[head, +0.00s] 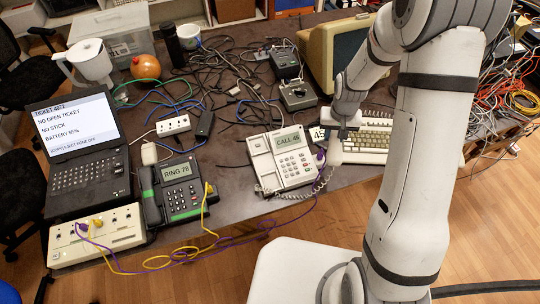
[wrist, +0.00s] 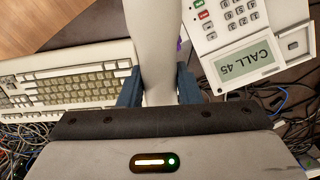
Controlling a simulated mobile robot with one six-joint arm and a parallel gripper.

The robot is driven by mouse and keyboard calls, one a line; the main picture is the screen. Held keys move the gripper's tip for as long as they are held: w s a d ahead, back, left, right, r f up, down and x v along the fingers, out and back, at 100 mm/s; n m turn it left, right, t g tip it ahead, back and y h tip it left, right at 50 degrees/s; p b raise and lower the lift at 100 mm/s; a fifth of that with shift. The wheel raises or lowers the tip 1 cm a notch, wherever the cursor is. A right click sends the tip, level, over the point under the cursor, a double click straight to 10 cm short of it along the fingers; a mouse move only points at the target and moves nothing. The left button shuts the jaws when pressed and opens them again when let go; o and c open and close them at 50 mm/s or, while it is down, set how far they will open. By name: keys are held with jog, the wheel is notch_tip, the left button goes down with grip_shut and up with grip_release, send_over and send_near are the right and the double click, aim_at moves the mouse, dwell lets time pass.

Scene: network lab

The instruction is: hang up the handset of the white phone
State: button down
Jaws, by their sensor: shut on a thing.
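The white phone (head: 291,166) stands near the front edge of the table, its screen reading CALL 45. Its cradle on the left side looks bare. My gripper (head: 338,128) is to the right of the phone, shut on the white handset (head: 334,151). In the wrist view the blue fingers of my gripper (wrist: 158,88) press on both sides of the handset (wrist: 154,40), which runs upward out of the picture. The phone body (wrist: 240,35) is at the right there, apart from the handset. A coiled cord (head: 300,194) runs from the phone toward the handset; the lower end is partly unclear.
A dark phone (head: 180,188) reading RING 78 stands to the left. A beige keyboard (head: 365,142) lies right of the handset, also in the wrist view (wrist: 65,82). A grey box (head: 298,95) and tangled cables lie behind. A purple cable passes near the phone's right edge.

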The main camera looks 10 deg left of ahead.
jog(key=s+a+f+n+b, duration=0.2)
jog(key=a+f+b, duration=0.1)
jog(key=a, duration=0.6)
jog(key=n+t+y+b, duration=0.1)
jog(key=n+b, duration=0.2)
send_near(265, 164)
jog(key=shift+s+f, duration=0.1)
jog(key=shift+f, duration=0.05)
jog(key=shift+w+a+f+b, duration=0.15)
jog(key=shift+f+b, duration=0.25)
jog(key=shift+f, duration=0.3)
jog(key=shift+w+a+f+b, duration=0.1)
jog(key=shift+f+b, duration=0.3)
jog(key=shift+f, duration=0.25)
jog(key=shift+w+a+f+b, duration=0.15)
jog(key=shift+f+b, duration=0.25)
jog(key=shift+f, duration=0.3)
jog(key=shift+d, duration=0.1)
jog(key=shift+s+f+b, duration=0.1)
jog(key=shift+s+b, duration=0.05)
jog(key=shift+b, duration=0.15)
jog(key=shift+f+b, duration=0.75)
jog(key=shift+f, duration=0.05)
jog(key=c, duration=1)
grip_release()
jog(key=shift+o, duration=0.2)
